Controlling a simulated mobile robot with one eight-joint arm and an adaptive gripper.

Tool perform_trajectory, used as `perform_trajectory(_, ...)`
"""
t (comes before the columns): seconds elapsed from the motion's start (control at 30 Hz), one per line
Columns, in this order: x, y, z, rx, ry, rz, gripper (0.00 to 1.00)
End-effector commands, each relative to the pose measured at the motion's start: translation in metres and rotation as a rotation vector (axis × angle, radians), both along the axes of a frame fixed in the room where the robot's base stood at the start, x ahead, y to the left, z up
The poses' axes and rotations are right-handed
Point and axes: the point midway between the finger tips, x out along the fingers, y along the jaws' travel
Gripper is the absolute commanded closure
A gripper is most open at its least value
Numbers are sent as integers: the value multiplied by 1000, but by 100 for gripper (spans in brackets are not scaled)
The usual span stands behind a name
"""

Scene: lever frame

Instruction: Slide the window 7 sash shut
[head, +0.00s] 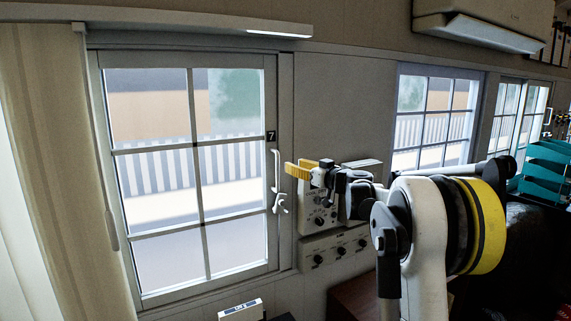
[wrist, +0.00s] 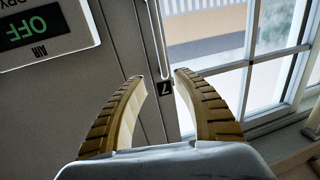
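The window 7 sash (head: 198,145) is a pale frame with several panes, at the left of the head view. Its black 7 label (head: 271,136) is on the right stile and also shows in the wrist view (wrist: 165,88). A white upright bar handle (head: 277,172) is below the label, with a small white catch (head: 280,204) at its lower end. My gripper (head: 290,170) has yellow fingers and is just right of the handle. In the wrist view the fingers (wrist: 161,76) are apart, with the label and the end of the white bar (wrist: 156,40) between them. Contact cannot be told.
Control boxes (head: 319,218) are on the wall close to my gripper; a panel reading OFF (wrist: 41,24) shows in the wrist view. A curtain (head: 55,170) hangs at the left. More windows (head: 433,115) and teal trays (head: 545,170) are at the right.

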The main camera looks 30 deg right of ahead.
Motion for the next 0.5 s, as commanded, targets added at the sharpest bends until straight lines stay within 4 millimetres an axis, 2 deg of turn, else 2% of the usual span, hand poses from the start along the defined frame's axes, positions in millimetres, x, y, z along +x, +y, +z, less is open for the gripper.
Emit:
perform_trajectory(0.1,-17,-4,0,0,0,-2,65)
perform_trajectory(0.2,-25,-6,0,0,0,-1,65)
perform_trajectory(0.5,-27,-6,0,0,0,0,65)
